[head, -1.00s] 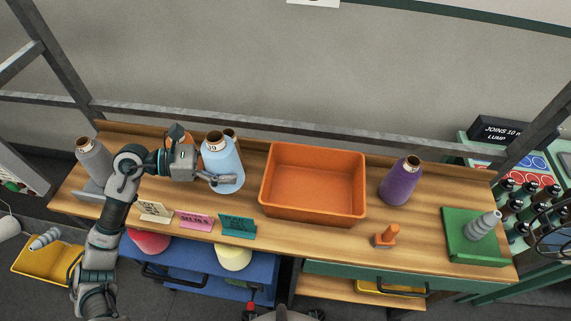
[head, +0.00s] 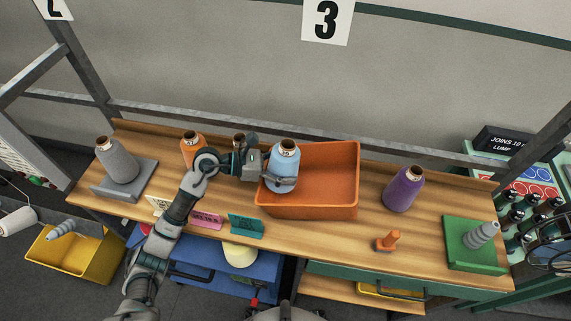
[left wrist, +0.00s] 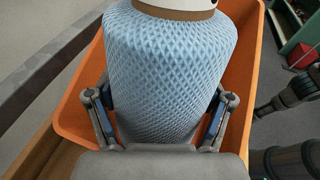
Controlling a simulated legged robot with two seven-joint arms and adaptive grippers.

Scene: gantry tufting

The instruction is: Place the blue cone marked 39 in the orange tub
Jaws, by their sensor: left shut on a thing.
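The light blue cone (head: 285,168) is upright in my left gripper (head: 281,180), at the left part of the orange tub (head: 335,205) in the head view. My right gripper is not in view.
A purple cone (head: 404,190) stands right of the tub. A grey cone (head: 117,160) and an orange cone (head: 193,148) stand at the left. Small signs (head: 246,226) line the front edge. An orange stamp-like thing (head: 388,241) and a green tray (head: 460,255) lie at the right.

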